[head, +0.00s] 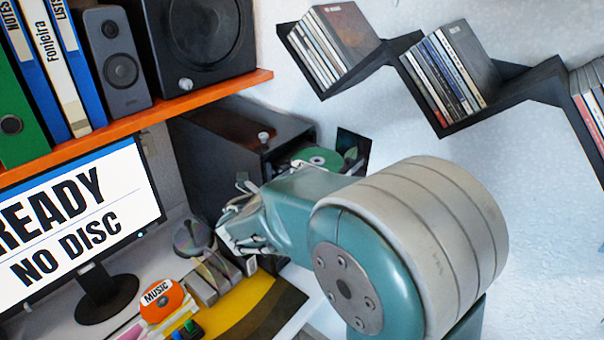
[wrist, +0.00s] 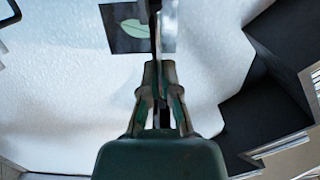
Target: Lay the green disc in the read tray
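The green disc (head: 318,157) lies roughly flat at the right end of a black box-shaped unit (head: 235,140) in the head view.
An orange disc marked MUSIC (head: 160,301) and a grey disc (head: 193,238) are on the desk near a monitor (head: 75,215) reading "READY NO DISC". An orange shelf (head: 150,117) holds folders and speakers. Black zigzag shelves (head: 520,85) with cases hang on the right wall.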

